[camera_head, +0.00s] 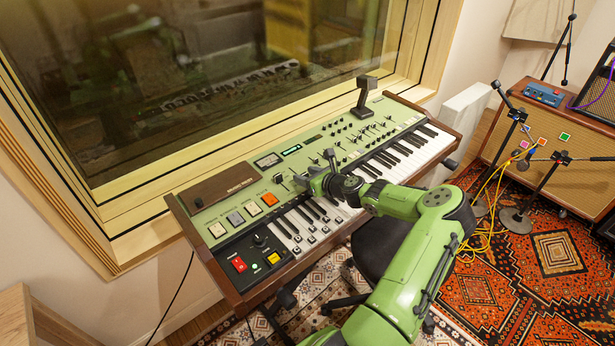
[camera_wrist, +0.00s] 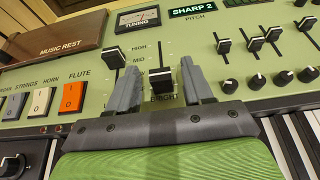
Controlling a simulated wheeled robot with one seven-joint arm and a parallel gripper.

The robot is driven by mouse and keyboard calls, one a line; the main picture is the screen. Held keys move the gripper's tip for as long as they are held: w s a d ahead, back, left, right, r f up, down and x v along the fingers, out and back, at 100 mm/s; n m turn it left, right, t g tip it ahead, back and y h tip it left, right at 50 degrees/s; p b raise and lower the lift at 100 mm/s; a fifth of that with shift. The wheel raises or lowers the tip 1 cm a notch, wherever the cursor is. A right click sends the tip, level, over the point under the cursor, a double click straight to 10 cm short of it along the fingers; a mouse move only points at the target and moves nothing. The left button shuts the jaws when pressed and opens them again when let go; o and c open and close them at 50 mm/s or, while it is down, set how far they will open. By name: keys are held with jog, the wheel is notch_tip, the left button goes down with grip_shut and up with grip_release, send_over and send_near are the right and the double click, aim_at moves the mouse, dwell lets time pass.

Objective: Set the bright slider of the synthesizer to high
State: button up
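The green synthesizer (camera_head: 205,215) stands below the window. In the wrist view, the bright slider (camera_wrist: 160,84) has a black cap with a white line, just above the partly hidden BRIGHT label. The cap sits low in its slot, below the HIGH and MID marks on its left. My gripper (camera_wrist: 159,68) is open, one grey finger on each side of this slider. Whether either finger touches the cap cannot be told. In the head view, my gripper (camera_head: 318,180) is over the panel just above the keys and hides the slider.
Another slider (camera_wrist: 114,58) stands high, close beside my left finger. More sliders (camera_wrist: 255,44) and knobs lie to the right. The orange flute switch (camera_wrist: 72,96) and music rest (camera_wrist: 60,44) are to the left. A stalked black device (camera_head: 364,96) rises at the panel's back.

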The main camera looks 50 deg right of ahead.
aim_at(292, 170)
grip_shut()
jog(key=w, duration=0.2)
jog(key=w+p, duration=0.1)
jog(key=w, duration=0.2)
jog(key=w+d, duration=0.1)
jog(key=w, duration=0.1)
jog(key=shift+w+r+p, duration=0.1)
jog(key=shift+w+p, duration=0.2)
jog(key=shift+w, duration=0.05)
jog(key=shift+a, duration=0.1)
jog(key=shift+c, duration=1.4)
grip_release()
jog(key=o, duration=0.3)
jog(key=shift+w, duration=0.15)
jog(key=shift+o, duration=0.2)
